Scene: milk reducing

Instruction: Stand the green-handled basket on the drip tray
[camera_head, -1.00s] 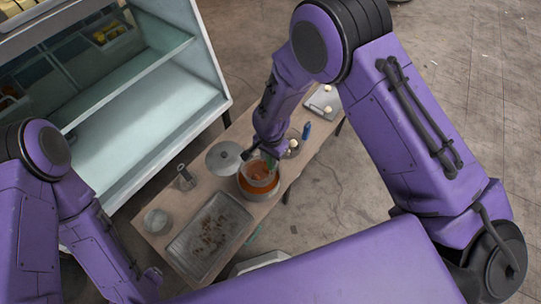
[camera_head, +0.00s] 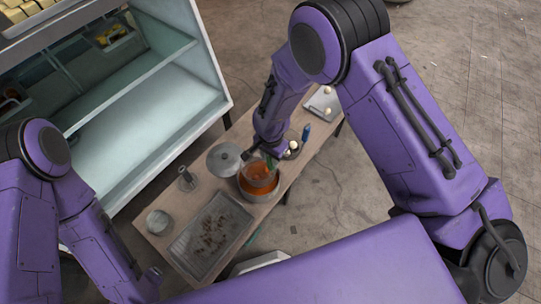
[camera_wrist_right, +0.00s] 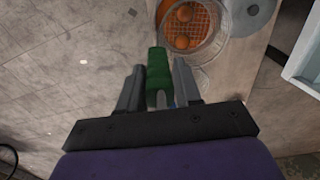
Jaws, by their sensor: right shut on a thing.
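The wire basket (camera_head: 260,174) with the green handle (camera_head: 271,161) is at the copper-coloured pot (camera_head: 259,192) on the table. I cannot tell how much of it is still inside the pot. In the right wrist view the basket (camera_wrist_right: 200,28) holds orange round pieces, and its green handle (camera_wrist_right: 159,68) lies between my fingers. My right gripper (camera_head: 268,153) is shut on this handle. A large grey tray (camera_head: 180,249) with brown bits lies at the table's near left end; I take it as the drip tray. My left gripper (camera_head: 152,278) is low at the left, its jaws unclear.
A round grey lid (camera_head: 223,158) lies close behind the pot. A metal cup (camera_head: 187,178) and a round bowl (camera_head: 159,222) stand at the left. A blue bottle (camera_head: 306,132) and a small tray (camera_head: 323,102) are at the right. A glass-shelved cabinet (camera_head: 150,120) borders the table.

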